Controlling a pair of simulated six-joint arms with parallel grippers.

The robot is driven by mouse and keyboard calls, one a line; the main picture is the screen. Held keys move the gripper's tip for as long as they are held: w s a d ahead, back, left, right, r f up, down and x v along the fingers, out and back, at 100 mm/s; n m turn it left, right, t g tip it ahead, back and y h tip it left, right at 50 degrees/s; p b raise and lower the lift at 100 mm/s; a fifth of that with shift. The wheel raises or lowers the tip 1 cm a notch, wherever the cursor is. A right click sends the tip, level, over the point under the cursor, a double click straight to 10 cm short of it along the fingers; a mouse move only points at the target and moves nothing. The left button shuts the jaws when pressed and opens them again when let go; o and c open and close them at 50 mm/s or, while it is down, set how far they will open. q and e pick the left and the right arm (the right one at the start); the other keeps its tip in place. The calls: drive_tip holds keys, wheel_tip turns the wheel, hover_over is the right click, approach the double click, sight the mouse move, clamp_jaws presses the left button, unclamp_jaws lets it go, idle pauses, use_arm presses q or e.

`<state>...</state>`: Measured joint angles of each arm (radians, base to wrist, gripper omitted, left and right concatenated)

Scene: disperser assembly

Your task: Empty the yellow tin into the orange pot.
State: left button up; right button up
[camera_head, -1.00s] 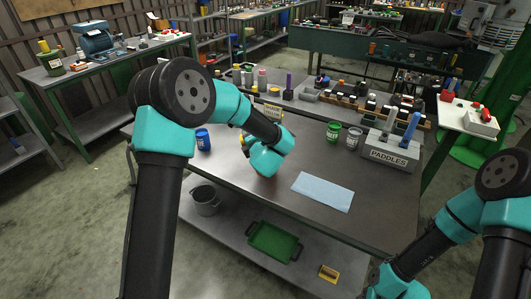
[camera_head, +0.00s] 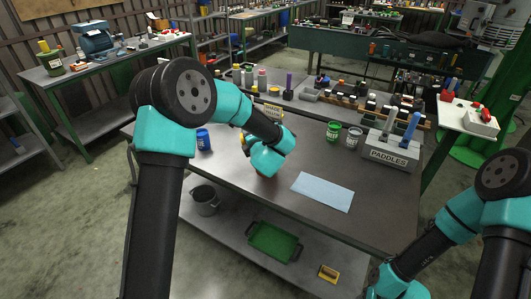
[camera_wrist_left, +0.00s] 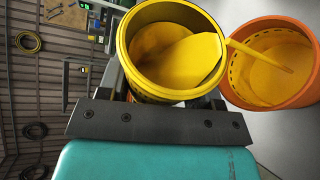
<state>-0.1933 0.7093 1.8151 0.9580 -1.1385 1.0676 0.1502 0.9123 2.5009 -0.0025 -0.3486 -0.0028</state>
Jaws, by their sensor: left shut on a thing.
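The yellow tin (camera_wrist_left: 150,75) is held by my left gripper (camera_wrist_left: 165,98), which is shut on it. The tin is tipped over toward the orange pot (camera_wrist_left: 290,95), and yellow contents show inside it. A yellow stream runs from its lip into the pot, where yellow covers the floor. In the head view my left forearm hides most of both; a bit of the tin (camera_head: 243,139) and a sliver of the pot (camera_head: 266,178) show. My right arm is at the lower right, and its gripper is out of view.
On the bench stand a blue tin (camera_head: 203,139), a green tin (camera_head: 333,132), a grey tin (camera_head: 354,138) and the paddles block (camera_head: 388,153). A light blue cloth (camera_head: 323,192) lies front right. A grey bucket (camera_head: 204,201) and a green tray (camera_head: 272,243) sit on the shelf below.

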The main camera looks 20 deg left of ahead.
use_arm(q)
drive_tip(key=shift+f+m+y, duration=0.25)
drive_tip(key=shift+m+y, duration=0.15)
drive_tip(key=shift+m, duration=0.3)
idle(2.4)
drive_tip(key=shift+d+r+m+t+y, duration=0.2)
drive_tip(key=shift+r+m+t+y, duration=0.3)
drive_tip(key=shift+m, duration=0.5)
idle(2.3)
drive_tip(key=shift+s+a+f+n+g+h, duration=0.15)
drive_tip(key=shift+f+n+g+h, duration=0.1)
drive_tip(key=shift+n, duration=0.25)
drive_tip(key=shift+w+a+f+n+g+h, duration=0.15)
drive_tip(key=shift+f+n+h, duration=0.1)
drive_tip(key=shift+n, duration=0.25)
drive_tip(key=shift+r+n+h, duration=0.4)
drive_tip(key=shift+r+n, duration=0.05)
drive_tip(key=shift+n, duration=0.25)
drive_tip(key=shift+d+f+n, duration=0.1)
drive_tip(key=shift+f+n, duration=0.2)
drive_tip(key=shift+f, duration=0.05)
drive_tip(key=shift+f+h, duration=0.1)
drive_tip(key=shift+h, duration=0.3)
